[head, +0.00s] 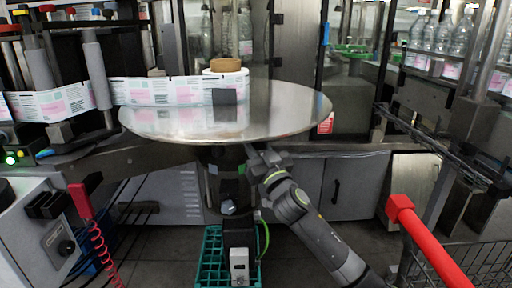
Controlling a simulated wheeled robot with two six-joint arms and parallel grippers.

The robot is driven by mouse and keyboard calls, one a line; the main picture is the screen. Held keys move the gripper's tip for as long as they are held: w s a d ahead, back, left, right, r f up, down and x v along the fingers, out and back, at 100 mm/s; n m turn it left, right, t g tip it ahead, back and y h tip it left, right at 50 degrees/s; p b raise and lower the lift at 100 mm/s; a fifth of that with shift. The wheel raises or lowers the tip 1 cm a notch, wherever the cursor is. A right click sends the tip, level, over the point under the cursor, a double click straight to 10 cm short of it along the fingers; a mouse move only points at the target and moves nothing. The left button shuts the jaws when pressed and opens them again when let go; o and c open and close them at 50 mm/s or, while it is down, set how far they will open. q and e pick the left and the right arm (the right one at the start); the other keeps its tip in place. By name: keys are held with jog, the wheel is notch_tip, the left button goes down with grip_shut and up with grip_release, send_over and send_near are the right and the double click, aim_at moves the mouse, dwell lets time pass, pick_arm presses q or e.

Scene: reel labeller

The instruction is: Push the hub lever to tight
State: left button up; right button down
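A large round metal disc (285,112) lies level in the middle of the head view. A roll with a tan core (226,66) and white edge stands near its back, and a small dark square block (224,97) shows in front of it. I cannot make out the hub lever for certain. My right arm comes in from the lower right. Its gripper (262,158) is just below the disc's front edge, apart from the roll. The finger opening is too small to read. My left gripper is not in view.
A printed label web (165,91) runs left from the roll past grey rollers (97,75). A red bar (430,240) and wire basket (485,265) stand at lower right. A green crate (211,255) is on the floor below the disc. A red coiled hose (92,230) hangs at left.

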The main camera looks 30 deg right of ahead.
jog(key=shift+d, duration=0.15)
jog(key=c, duration=1.3)
grip_release()
jog(key=shift+o, duration=0.9)
jog(key=shift+d, duration=0.15)
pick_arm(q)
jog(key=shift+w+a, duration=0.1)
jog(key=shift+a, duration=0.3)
